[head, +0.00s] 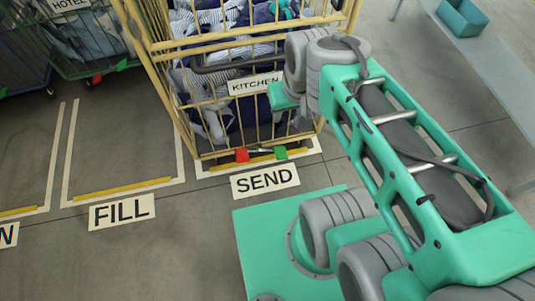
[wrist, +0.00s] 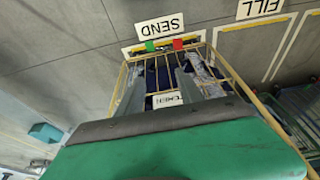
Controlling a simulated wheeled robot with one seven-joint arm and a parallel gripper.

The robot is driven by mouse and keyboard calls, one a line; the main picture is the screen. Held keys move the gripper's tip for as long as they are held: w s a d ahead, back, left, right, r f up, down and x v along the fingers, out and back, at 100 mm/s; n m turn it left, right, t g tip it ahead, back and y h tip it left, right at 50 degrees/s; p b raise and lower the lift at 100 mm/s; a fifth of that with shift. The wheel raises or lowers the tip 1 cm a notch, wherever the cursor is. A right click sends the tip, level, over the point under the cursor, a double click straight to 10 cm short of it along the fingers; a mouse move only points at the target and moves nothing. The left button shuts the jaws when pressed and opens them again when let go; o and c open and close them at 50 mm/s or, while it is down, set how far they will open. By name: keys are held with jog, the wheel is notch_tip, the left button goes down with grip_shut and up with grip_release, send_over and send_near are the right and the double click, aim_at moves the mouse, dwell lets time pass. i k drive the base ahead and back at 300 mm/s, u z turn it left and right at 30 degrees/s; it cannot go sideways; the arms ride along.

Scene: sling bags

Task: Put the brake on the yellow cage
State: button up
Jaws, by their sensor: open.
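The yellow cage (head: 146,62) stands in the SEND bay, with a KITCHEN sign and striped and blue cloth inside. At its bottom front edge are a red pedal (head: 242,155) and a green pedal (head: 281,153), joined by a short bar. The wrist view shows the cage upside down, with its red pedal (wrist: 178,43) and green pedal (wrist: 150,45) at the far end. My gripper (wrist: 158,90) is open and empty, its grey fingers apart above the cage front and away from the pedals. In the head view my arm hides the fingers.
A green cage (head: 107,68) with a HOTEL sign stands at the back left. The FILL bay (head: 125,150) is empty. A grey bench (head: 495,65) with a teal bin (head: 463,17) is at the right. Floor before the SEND sign (head: 265,181) is partly clear; my base is close.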

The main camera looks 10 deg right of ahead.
aim_at(242, 155)
jog(key=k, duration=1.35)
jog(key=u, duration=0.65)
jog(key=i, duration=1.05)
jog(key=z, duration=0.55)
jog(key=i, duration=0.8)
jog(key=z, duration=0.1)
